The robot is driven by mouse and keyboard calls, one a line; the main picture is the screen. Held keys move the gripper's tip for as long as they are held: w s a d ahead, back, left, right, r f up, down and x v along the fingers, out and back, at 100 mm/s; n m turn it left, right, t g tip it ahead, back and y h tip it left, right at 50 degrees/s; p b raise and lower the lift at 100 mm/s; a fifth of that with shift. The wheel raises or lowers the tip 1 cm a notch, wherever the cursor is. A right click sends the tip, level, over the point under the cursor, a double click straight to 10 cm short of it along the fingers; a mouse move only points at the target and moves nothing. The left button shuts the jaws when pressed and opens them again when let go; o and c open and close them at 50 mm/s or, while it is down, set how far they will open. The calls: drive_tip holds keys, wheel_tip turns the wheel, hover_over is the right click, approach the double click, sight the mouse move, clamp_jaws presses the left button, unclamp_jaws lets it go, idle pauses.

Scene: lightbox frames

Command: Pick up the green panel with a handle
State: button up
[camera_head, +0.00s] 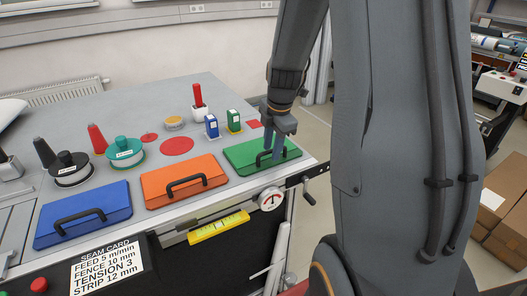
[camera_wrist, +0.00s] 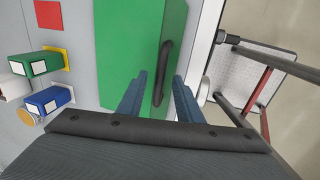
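The green panel (camera_head: 241,157) lies flat on the grey workbench at its right end. Its black bar handle (camera_head: 259,157) stands up near the front edge and is partly covered by my fingers. In the wrist view the green panel (camera_wrist: 130,42) fills the upper middle, and the handle (camera_wrist: 165,58) runs along it. My gripper (camera_head: 273,152) points down over the handle. In the wrist view my gripper (camera_wrist: 159,78) has its two blue-grey fingers apart, one to each side of the handle's line. I cannot tell whether either finger touches the handle.
The orange panel (camera_head: 178,170) and blue panel (camera_head: 85,205) lie to the left. Behind the green panel stand a blue box (camera_head: 211,126) and a green box (camera_head: 234,121). A round gauge (camera_head: 271,199) and a crank (camera_head: 308,192) are at the bench's front corner.

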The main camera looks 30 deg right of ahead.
clamp_jaws()
idle(1.4)
